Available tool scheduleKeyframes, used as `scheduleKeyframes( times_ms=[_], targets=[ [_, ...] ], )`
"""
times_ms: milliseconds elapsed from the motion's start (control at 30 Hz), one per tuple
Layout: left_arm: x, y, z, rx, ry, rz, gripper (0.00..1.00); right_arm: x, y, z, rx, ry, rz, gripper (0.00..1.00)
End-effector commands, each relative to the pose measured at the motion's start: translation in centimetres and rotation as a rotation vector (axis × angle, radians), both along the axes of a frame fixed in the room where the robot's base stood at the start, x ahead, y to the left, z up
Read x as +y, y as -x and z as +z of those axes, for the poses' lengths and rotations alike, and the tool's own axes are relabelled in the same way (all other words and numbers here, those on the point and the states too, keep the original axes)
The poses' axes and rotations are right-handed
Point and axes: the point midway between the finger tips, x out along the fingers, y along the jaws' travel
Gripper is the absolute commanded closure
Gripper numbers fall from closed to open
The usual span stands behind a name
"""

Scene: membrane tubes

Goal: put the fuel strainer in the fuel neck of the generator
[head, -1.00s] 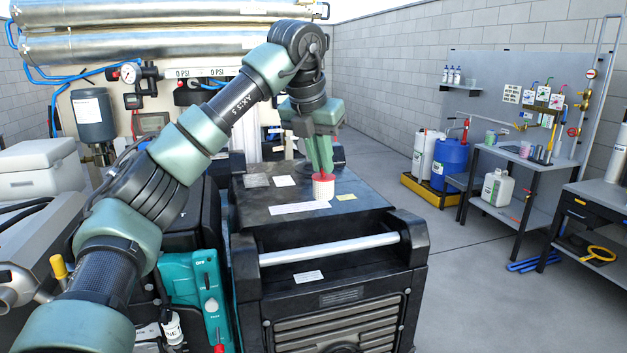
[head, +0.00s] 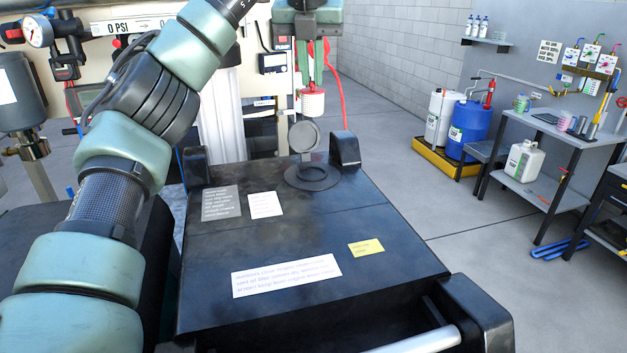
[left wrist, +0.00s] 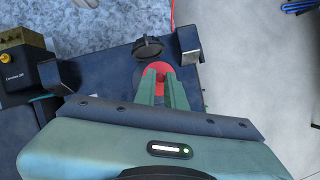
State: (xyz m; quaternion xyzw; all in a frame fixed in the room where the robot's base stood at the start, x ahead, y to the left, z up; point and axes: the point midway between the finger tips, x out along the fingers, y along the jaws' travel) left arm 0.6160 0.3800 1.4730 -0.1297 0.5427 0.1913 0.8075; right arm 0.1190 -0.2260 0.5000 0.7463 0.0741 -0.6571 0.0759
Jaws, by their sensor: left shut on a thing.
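The fuel strainer (head: 313,103), a white cup with a red rim, is held upright in my left gripper (head: 314,84). In the left wrist view the red top of the strainer (left wrist: 157,74) shows between the green fingers (left wrist: 160,93). The fuel neck (head: 312,178) is a dark ring at the far end of the black generator top (head: 290,235), with its round cap (head: 304,136) standing open behind it. In the head view the strainer appears above the neck and cap, apart from both. In the left wrist view it partly covers the neck. My right gripper is in no view.
A black upright bracket (head: 344,149) stands right of the neck and another (head: 196,166) stands to the left. A red hose (head: 334,85) hangs behind the strainer. The generator top in front is flat and clear except for labels.

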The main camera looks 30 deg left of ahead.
Motion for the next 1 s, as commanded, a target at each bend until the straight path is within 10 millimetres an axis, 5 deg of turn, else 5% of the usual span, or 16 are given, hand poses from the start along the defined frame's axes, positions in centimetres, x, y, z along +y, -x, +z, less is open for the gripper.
scheduleKeyframes(
  times_ms=[300,600,1000],
  targets=[
    [0.1,0.1,-6.5,0.007,0.000,0.003,1.00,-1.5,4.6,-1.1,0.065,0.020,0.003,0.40],
    [0.1,0.2,-13.6,0.005,-0.002,0.006,1.00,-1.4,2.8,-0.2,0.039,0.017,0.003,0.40],
    [0.1,0.2,-17.7,0.004,0.000,0.006,1.00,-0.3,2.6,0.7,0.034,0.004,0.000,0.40]
  ],
)
